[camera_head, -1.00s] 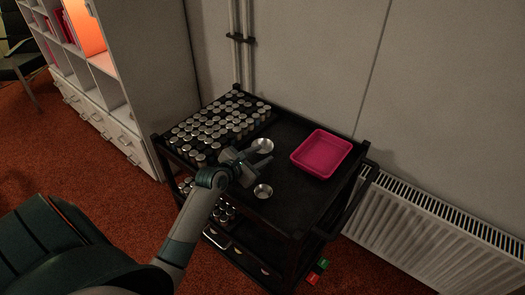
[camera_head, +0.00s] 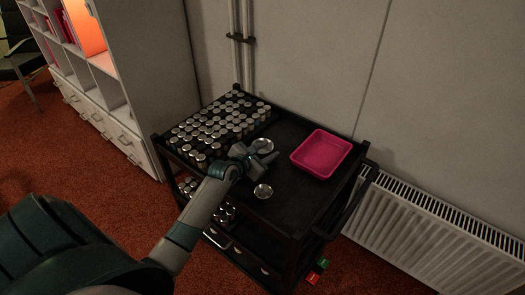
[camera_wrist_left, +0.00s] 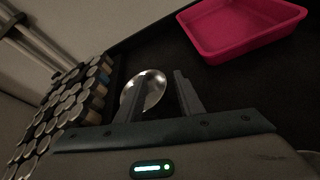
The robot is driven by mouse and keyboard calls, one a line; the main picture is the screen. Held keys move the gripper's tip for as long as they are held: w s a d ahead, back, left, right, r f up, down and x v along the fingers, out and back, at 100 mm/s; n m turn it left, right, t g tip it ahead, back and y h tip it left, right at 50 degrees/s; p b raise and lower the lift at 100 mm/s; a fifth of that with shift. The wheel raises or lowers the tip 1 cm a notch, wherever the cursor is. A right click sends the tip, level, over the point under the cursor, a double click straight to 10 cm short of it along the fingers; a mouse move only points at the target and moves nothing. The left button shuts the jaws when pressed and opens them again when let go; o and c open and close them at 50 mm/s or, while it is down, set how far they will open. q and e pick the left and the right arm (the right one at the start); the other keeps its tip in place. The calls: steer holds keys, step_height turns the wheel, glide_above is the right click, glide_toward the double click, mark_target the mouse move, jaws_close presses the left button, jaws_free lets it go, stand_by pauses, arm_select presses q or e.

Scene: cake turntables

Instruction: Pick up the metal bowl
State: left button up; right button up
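Two small shiny metal bowls sit on the black top of the cart. The far metal bowl (camera_head: 264,144) is beside the rows of cans, and the near metal bowl (camera_head: 263,191) is closer to the front edge. My left gripper (camera_head: 266,154) is right at the near side of the far bowl and partly hides it. In the left wrist view, the far bowl (camera_wrist_left: 154,86) shows between and behind the fingers of my left gripper (camera_wrist_left: 160,80), partly covered by the left finger. The fingers are apart with nothing held. Contact with the bowl cannot be told. My right gripper is not in view.
A pink tray (camera_head: 321,154) stands on the right of the cart top (camera_head: 290,205). Several silver-lidded cans (camera_head: 215,125) fill the left side. The wall is behind, and a white radiator (camera_head: 440,230) is to the right. The cart top between bowls and tray is clear.

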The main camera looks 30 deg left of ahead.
arm_select(q)
steer(key=c, duration=0.9)
jaws_close()
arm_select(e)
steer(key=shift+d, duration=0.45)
arm_select(q)
steer(key=shift+r, duration=0.1)
